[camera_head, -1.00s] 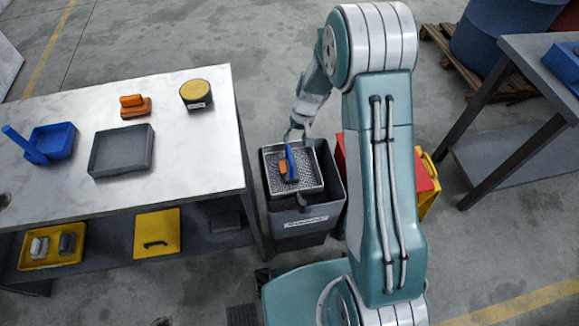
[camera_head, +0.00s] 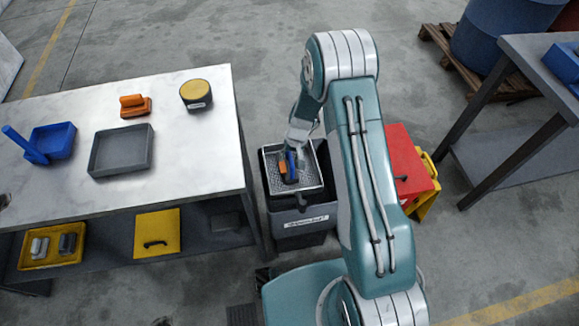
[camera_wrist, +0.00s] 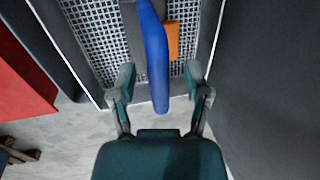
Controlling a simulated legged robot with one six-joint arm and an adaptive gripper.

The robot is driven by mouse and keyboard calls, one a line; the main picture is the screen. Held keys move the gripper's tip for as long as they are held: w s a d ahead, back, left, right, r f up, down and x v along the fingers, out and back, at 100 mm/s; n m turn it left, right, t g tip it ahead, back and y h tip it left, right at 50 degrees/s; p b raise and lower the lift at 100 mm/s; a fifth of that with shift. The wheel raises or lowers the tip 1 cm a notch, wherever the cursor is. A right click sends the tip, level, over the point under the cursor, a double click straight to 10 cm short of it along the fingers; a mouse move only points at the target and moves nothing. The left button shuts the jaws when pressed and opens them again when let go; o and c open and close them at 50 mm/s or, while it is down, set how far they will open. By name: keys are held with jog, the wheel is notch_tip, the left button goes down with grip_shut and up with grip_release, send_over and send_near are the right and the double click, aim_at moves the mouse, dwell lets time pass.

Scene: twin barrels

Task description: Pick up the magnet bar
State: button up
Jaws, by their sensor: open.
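A blue handle (camera_wrist: 156,50), which looks like part of the magnet bar, lies over a grey piece and an orange block (camera_wrist: 172,40) on a metal mesh tray (camera_wrist: 95,35). In the head view the blue piece (camera_head: 291,165) and orange block (camera_head: 283,168) show in the tray (camera_head: 311,185). My gripper (camera_wrist: 159,76) is open, with one finger on each side of the blue handle's near end and visible gaps on both sides. In the head view my gripper reaches down at the tray's far side and partly hides the tray. Whether a finger touches anything cannot be told.
The tray sits on a dark grey bin (camera_head: 300,222). A red box (camera_head: 402,160) stands at right.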

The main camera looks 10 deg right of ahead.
grip_shut()
